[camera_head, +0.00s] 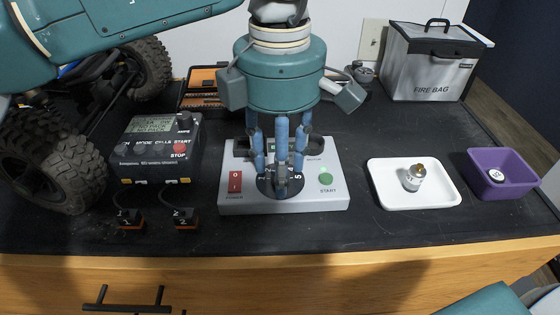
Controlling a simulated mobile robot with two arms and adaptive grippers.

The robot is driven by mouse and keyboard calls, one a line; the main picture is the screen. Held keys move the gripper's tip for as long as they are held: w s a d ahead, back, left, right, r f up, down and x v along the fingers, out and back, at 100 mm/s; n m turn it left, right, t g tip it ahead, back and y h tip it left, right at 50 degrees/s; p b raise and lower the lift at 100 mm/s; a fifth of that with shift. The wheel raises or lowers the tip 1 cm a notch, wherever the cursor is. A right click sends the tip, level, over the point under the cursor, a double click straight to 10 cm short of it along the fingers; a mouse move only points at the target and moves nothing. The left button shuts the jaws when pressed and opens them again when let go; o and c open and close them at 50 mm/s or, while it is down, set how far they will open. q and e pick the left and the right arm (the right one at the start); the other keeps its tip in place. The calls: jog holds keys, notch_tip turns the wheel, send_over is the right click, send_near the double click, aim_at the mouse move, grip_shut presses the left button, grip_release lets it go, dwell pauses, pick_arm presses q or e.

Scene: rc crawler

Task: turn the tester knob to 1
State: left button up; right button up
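The tester (325,201) is a light grey box on the black mat, with a red power switch (235,183) at its left and a green start button (326,179) at its right. Its middle holds a dark round dial (265,188) with white numbers, a 5 showing at the right side. My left gripper (281,178) points straight down over this dial, its blue fingers bunched at the dial's centre. The fingers hide the knob and most of the dial, so the knob's setting and whether the fingers touch it cannot be told. My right gripper is out of view.
A black charger (152,152) with cables stands left of the tester, near a big-wheeled crawler (45,160). At right are a white tray (385,195) holding a small metal part (414,177), a purple bin (507,185) and a fire bag (430,75).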

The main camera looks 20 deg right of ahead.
pick_arm(q)
notch_tip(320, 180, up, 12)
dwell(0.6)
